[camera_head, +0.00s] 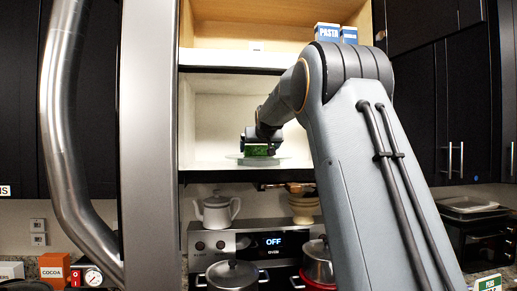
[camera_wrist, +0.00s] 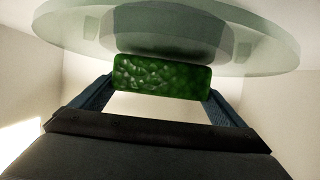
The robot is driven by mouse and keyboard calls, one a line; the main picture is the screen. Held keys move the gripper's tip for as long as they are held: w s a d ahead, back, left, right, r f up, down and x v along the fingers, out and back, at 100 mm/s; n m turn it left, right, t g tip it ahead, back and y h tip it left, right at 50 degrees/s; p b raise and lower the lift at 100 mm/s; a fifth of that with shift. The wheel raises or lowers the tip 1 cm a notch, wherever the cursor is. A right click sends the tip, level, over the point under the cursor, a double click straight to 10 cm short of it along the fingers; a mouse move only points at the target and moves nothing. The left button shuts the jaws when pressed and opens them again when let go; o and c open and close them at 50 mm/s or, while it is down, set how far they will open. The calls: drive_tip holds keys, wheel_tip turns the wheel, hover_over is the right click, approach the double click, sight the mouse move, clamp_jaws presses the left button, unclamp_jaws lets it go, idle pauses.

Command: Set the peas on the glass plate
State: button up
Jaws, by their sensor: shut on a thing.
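The peas, a small green block (camera_head: 257,150), are held in my gripper (camera_head: 262,147) in the open cupboard bay above the stove. In the wrist view the peas (camera_wrist: 162,77) sit between the two fingers of my gripper (camera_wrist: 160,85), which is shut on them. The glass plate (camera_head: 281,161) is a pale, clear disc on the bay's white shelf, and the peas show just over it. In the wrist view the plate (camera_wrist: 75,28) spans the top, close to the peas. I cannot tell whether the peas touch it.
Blue pasta boxes (camera_head: 327,32) stand on the shelf above. A white teapot (camera_head: 216,212) and lidded pots (camera_head: 232,275) are on the stove below. A steel panel (camera_head: 148,140) edges the bay at left. An orange cocoa box (camera_head: 54,268) stands at lower left.

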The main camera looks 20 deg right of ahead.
drive_tip(key=o, duration=1)
drive_tip(key=shift+s+r, duration=0.15)
drive_tip(key=b+v, duration=0.5)
drive_tip(key=v, duration=0.6)
drive_tip(key=shift+s+a, duration=0.2)
drive_tip(key=shift+s, duration=0.15)
